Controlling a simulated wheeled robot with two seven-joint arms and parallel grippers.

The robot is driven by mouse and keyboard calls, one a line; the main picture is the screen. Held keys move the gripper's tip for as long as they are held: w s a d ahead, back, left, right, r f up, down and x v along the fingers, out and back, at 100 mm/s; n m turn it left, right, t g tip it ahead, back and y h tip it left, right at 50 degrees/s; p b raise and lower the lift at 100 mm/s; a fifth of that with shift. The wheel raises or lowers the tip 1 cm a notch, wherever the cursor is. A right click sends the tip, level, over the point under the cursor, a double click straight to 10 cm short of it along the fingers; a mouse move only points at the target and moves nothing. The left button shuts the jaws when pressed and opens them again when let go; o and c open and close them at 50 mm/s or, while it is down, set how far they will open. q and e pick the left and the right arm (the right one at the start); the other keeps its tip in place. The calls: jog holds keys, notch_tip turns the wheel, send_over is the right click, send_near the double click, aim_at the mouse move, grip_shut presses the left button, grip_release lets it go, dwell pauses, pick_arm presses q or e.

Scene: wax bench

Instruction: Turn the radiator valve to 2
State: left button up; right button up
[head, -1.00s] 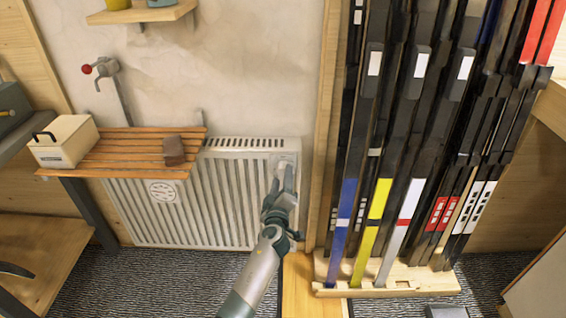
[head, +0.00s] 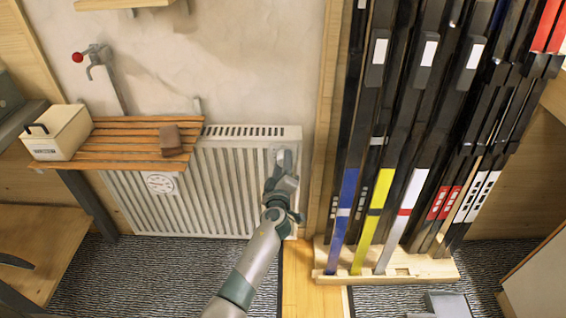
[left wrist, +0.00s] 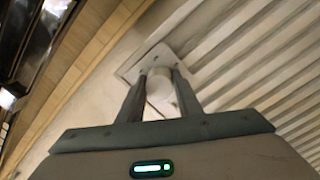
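The white radiator (head: 205,190) stands against the wall in the head view. Its valve is at the upper right end, mostly hidden by my left gripper (head: 284,160). In the left wrist view the pale round valve knob (left wrist: 161,88) sits between the two dark fingers of my left gripper (left wrist: 160,77), in front of a light plate. The fingers lie along both sides of the knob, and I see no clear gap. The numbers on the valve are not readable. My right gripper is not in view.
A slatted wooden shelf (head: 115,150) with a cream box (head: 60,133) and a brown block (head: 171,140) overhangs the radiator's left part. A round white disc (head: 159,184) marks the radiator front. Skis stand in a wooden rack (head: 330,276) close to the right.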

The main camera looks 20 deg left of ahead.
pick_arm(q)
jog(key=shift+m, duration=0.3)
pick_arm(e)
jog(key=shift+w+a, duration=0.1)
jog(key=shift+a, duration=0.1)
pick_arm(q)
jog(key=shift+m+b, duration=0.6)
jog(key=shift+m, duration=0.4)
jog(key=shift+m+b, duration=0.3)
jog(key=shift+m, duration=0.9)
jog(key=m, duration=0.3)
jog(key=shift+m+g, duration=0.3)
jog(key=m, duration=0.2)
jog(key=shift+m+b, duration=0.3)
jog(key=shift+b, duration=0.05)
jog(key=m, duration=0.2)
jog(key=shift+m+y, duration=0.3)
jog(key=m, duration=0.9)
jog(key=shift+r+y, duration=0.1)
jog(key=shift+y, duration=0.3)
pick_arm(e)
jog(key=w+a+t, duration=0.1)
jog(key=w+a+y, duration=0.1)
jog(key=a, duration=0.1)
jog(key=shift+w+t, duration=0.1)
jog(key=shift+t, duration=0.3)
